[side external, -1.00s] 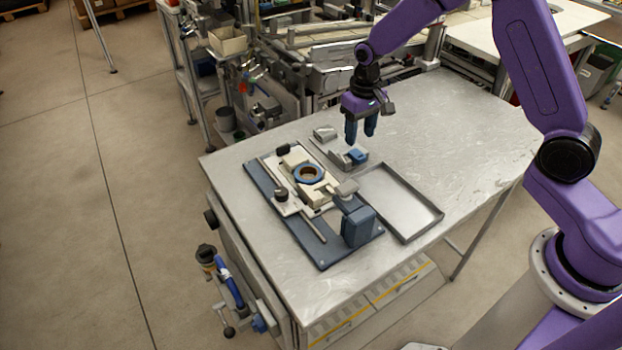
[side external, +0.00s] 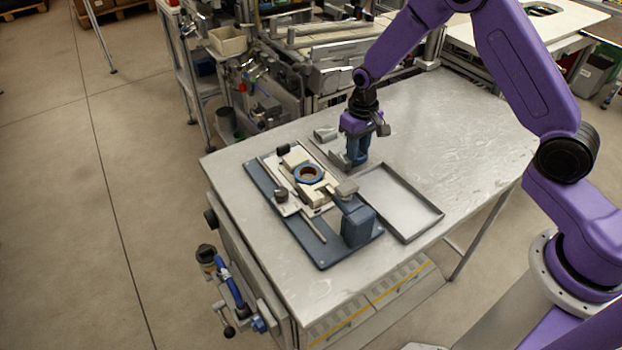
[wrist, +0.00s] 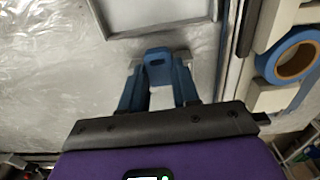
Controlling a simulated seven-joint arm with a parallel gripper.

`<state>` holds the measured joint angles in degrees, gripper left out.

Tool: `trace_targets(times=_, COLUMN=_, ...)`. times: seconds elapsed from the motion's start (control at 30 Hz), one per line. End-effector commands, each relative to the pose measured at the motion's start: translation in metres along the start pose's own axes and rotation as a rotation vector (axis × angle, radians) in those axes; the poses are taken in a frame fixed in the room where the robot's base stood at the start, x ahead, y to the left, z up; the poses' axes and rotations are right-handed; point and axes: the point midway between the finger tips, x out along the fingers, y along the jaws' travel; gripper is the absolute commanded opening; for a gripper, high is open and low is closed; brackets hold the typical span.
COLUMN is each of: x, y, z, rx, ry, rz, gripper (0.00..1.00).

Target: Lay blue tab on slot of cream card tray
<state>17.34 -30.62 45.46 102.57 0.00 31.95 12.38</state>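The blue tab (wrist: 157,68) is a small blue piece between my gripper's fingertips in the wrist view. My gripper (side external: 357,163) points down at the small grey holder behind the fixture. Its dark blue fingers (wrist: 159,80) lie along both sides of the tab; I cannot tell whether they press on it. In the side view the fingers hide most of the tab. The cream card tray (side external: 318,193) appears to be the cream piece on the fixture, left of my gripper, under a blue ring with a brown core (side external: 308,173). I cannot make out its slot.
The dark blue fixture base (side external: 320,256) carries a blue-grey block (side external: 358,227) at its front right and dark knobs. An empty grey tray (side external: 437,214) lies right of the fixture. A small grey part (side external: 325,134) lies behind. The table's right side is clear.

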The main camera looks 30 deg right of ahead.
Motion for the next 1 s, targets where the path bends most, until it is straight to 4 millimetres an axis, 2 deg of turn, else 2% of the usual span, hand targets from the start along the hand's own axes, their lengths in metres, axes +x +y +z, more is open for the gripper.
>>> trace_targets(times=0.57, x=0.0, y=0.0, z=0.0, rx=0.0, ry=0.0, rz=0.0, gripper=0.08)
trace_targets(times=1.0, x=-0.017, y=0.0, z=0.0, rx=0.0, ry=0.0, rz=0.0, gripper=0.08)
